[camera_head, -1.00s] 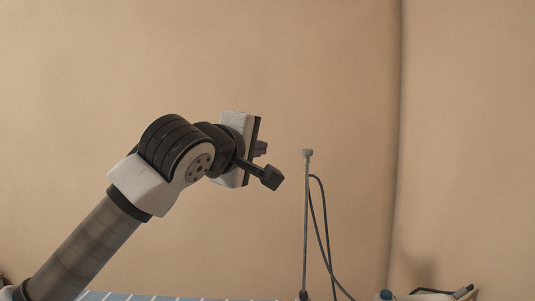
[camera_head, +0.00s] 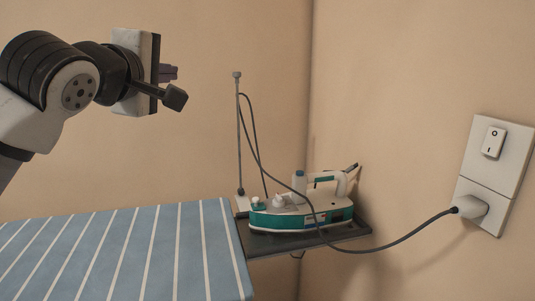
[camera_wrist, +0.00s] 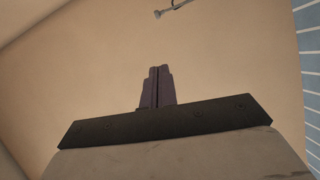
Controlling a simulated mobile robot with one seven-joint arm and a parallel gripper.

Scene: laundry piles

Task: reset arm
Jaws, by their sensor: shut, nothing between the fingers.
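My gripper (camera_head: 170,73) is raised in the upper left of the head view, in front of the bare wall and above the ironing board. Its purple-grey fingers point to the right in that view. In the wrist view my gripper (camera_wrist: 157,86) shows its two fingers pressed together with nothing between them. My arm bends at a black joint at the left edge of the head view. The gripper touches nothing.
A blue striped ironing board (camera_head: 120,245) lies below. A teal and white iron (camera_head: 300,212) sits on a dark tray (camera_head: 345,238) at its right end. A thin upright rod (camera_head: 238,130) stands there. The iron's cord runs to a wall socket (camera_head: 480,205).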

